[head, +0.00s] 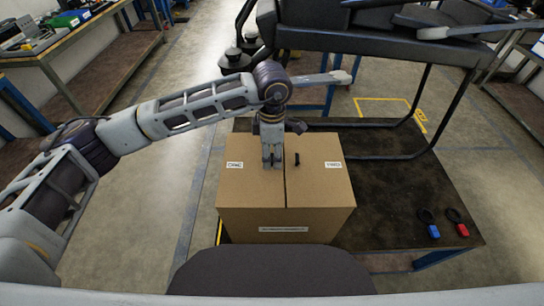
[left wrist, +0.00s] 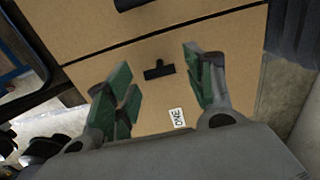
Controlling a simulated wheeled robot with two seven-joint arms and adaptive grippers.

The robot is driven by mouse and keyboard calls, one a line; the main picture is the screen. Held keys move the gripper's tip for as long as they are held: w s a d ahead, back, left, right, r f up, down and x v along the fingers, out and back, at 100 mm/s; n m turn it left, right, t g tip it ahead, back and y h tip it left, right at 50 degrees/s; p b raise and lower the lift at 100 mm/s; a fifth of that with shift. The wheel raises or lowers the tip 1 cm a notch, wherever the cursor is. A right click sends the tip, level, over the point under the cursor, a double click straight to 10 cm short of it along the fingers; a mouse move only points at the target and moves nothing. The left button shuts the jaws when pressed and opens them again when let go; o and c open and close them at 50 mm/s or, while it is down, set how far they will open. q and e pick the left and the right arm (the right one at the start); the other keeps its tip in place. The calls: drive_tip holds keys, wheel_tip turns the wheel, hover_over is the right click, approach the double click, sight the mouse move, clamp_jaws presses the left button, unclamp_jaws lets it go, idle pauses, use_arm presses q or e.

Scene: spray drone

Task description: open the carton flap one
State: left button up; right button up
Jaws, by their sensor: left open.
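A closed brown carton (head: 287,212) stands on the dark table in the middle of the head view. Its top has two flaps meeting at a seam. Flap one (head: 240,177) is on the left, with a white label (left wrist: 177,118) that reads ONE in the left wrist view. A small black T-shaped handle (left wrist: 158,69) sits on flap one; my gripper hides it in the head view. My left gripper (head: 271,165) is open and points down over flap one. In the left wrist view its green-padded fingers (left wrist: 160,88) are spread on either side of the handle. My right gripper is not in view.
The other flap (head: 322,180) has its own black handle (head: 297,159). A dark drone frame (head: 350,38) on black legs stands behind the carton. Two black loops with a blue (head: 434,231) and a red (head: 462,229) part lie at the table's right. A workbench (head: 70,42) is far left.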

use_arm(q)
drive_tip(key=shift+f, duration=1.3)
drive_tip(key=shift+c, duration=0.3)
clamp_jaws()
